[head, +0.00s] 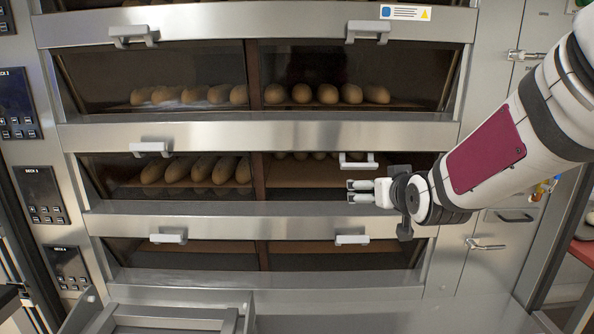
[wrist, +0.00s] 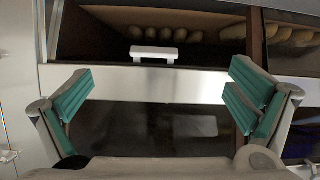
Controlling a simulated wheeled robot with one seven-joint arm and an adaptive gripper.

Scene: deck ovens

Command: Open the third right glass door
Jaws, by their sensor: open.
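The third deck's right glass door (head: 300,193) shows at middle right in the head view, with a brown surface and pale loaves behind it. Its white bar handle (head: 357,160) sits a little lower than the matching left handle. I cannot tell whether the door is slightly ajar. My gripper (head: 352,191) is open and empty, just below the handle in that view. In the wrist view, upside down to the head view, the handle (wrist: 153,54) shows beyond and between the spread fingers (wrist: 158,93), not touched by them.
The third deck's left door (head: 195,175) has a handle (head: 150,149) and loaves behind it. Other deck doors (head: 345,75) lie above and below, split by steel bands (head: 250,135). A steel frame (head: 165,318) stands low at front left. A side panel handle (head: 487,244) is at right.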

